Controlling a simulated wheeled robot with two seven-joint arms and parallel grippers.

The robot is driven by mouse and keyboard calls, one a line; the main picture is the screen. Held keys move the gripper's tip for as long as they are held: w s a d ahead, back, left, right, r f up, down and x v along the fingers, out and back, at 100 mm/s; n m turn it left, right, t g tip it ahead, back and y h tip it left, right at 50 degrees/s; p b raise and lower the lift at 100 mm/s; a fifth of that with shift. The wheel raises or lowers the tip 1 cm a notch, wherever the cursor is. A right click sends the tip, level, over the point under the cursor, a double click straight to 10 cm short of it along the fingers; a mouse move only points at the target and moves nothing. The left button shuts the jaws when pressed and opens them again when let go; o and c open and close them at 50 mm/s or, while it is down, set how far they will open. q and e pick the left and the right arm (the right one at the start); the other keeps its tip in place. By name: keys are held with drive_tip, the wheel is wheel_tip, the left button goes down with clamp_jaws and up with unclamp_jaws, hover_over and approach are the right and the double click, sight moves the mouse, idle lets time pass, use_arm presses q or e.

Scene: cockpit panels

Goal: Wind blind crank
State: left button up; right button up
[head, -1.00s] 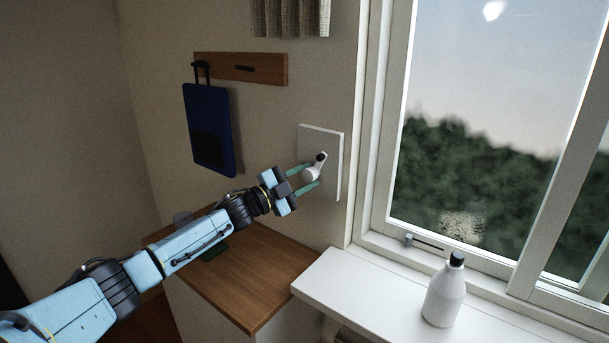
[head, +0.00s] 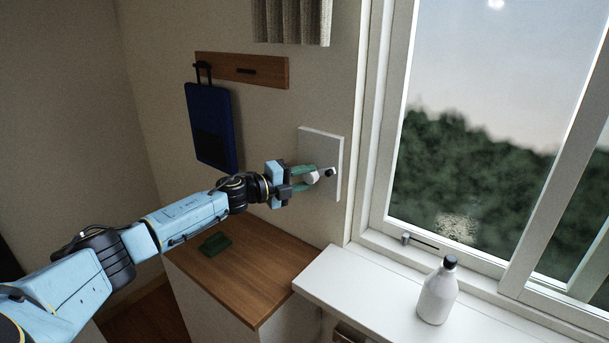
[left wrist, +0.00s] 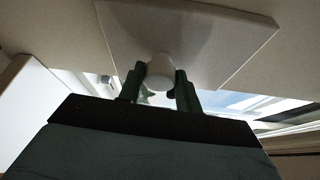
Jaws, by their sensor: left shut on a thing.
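The left wrist view shows the rounded white handle (left wrist: 160,70) between the two green fingers, in front of the plate (left wrist: 190,40). A grey pleated blind (head: 292,20) hangs at the top. My right gripper is out of view.
A white bottle with a dark cap (head: 437,292) stands on the white windowsill (head: 360,300). A wooden counter (head: 250,270) with a small green object (head: 215,242) lies below my left arm. A blue bag (head: 210,125) hangs from a wooden rail (head: 225,68).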

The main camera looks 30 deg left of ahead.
use_arm(q)
drive_tip(key=shift+d, duration=0.15)
idle(0.3)
drive_tip(key=o, duration=1)
drive_tip(key=shift+c, duration=0.2)
drive_tip(key=shift+s, duration=0.15)
drive_tip(key=shift+s+a, duration=0.25)
drive_tip(key=b+v, duration=0.2)
drive_tip(key=v, duration=1)
drive_tip(key=shift+s, duration=0.25)
drive_tip(key=shift+a, duration=0.1)
